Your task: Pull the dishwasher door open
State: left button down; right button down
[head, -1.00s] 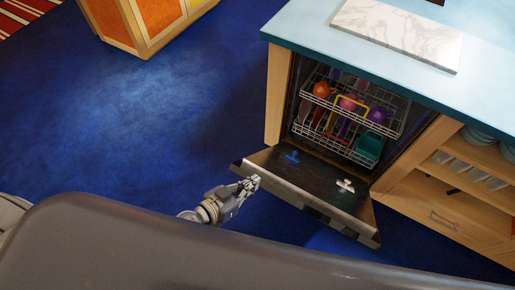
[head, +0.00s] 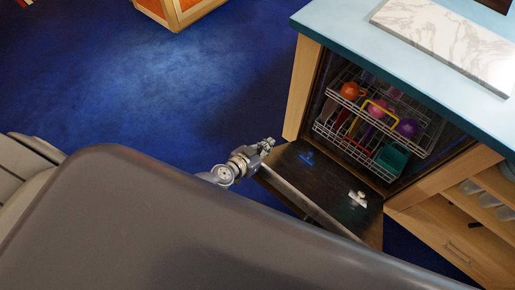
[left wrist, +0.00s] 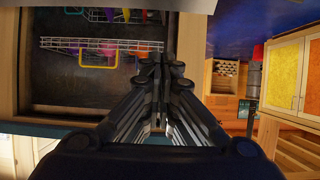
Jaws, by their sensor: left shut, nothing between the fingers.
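The dishwasher (head: 372,125) is built into the counter, with its door (head: 318,182) folded far down and the inside showing. Two wire racks (head: 345,132) inside hold colourful dishes. My left gripper (head: 268,144) is shut and empty, at the door's upper left edge in the head view; whether it touches the door I cannot tell. In the left wrist view the shut fingers (left wrist: 160,65) point toward the open dishwasher, with a rack (left wrist: 95,48) beyond them. The near part of the door is hidden behind my own body. My right gripper is not in view.
A pale blue countertop (head: 345,22) with a marble slab (head: 450,40) lies above the dishwasher. Open wooden shelves (head: 465,220) with dishes stand to its right. Blue carpet (head: 150,90) is clear to the left. A wooden cabinet (head: 180,10) stands at the back.

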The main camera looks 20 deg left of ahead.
pick_arm(q)
jog(key=shift+s+a+f+b, duration=0.25)
jog(key=shift+s+f+b, duration=0.25)
jog(key=shift+s+f, duration=0.25)
jog(key=shift+s+a+f+b, duration=0.25)
jog(key=shift+s+f+b, duration=0.25)
jog(key=shift+s, duration=0.35)
jog(key=shift+f, duration=0.15)
